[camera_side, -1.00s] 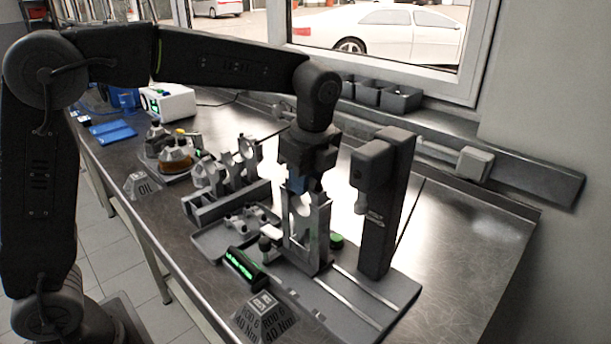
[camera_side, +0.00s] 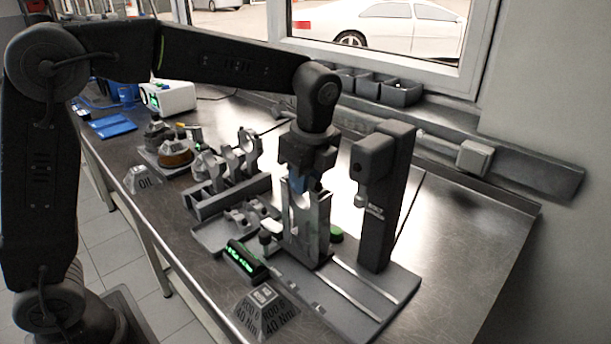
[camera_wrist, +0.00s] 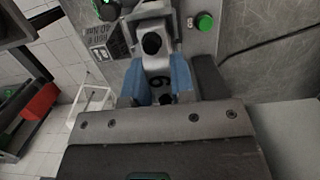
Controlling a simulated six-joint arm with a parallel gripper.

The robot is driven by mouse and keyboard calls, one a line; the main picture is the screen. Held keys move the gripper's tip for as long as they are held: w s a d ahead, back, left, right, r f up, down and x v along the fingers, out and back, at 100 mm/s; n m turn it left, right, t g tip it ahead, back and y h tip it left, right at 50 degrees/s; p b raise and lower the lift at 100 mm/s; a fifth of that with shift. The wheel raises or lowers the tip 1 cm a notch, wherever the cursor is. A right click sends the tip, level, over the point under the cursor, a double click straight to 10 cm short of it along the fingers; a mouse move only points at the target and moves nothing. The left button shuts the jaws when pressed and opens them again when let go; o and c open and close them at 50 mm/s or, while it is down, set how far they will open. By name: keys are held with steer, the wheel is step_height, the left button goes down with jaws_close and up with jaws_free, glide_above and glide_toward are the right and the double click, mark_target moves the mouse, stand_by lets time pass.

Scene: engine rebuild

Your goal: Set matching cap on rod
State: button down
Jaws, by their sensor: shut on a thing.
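The rod (camera_side: 303,222) stands upright in the grey fixture, with its forked big end up. My gripper (camera_side: 299,184) is directly above it, pointing down, its blue fingertips close to the fork. In the wrist view my gripper (camera_wrist: 157,82) is shut on a pale grey cap (camera_wrist: 158,66) between the blue pads. A dark numeral, 6 or 9, shows on the cap. In the side view the cap is mostly hidden by the fingers, and I cannot tell whether it touches the rod.
A black column tool (camera_side: 386,205) stands close on the right. A tray (camera_side: 207,238) with metal parts lies left of the fixture. A green-lit display (camera_side: 246,262) and a sign reading ROD 6, 40 Nm (camera_side: 265,312) are in front. A green button (camera_wrist: 204,21) is beside the rod.

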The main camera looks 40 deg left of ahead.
stand_by(0.3)
steer(key=shift+c, duration=2.4)
jaws_free()
steer(key=shift+r, duration=3.15)
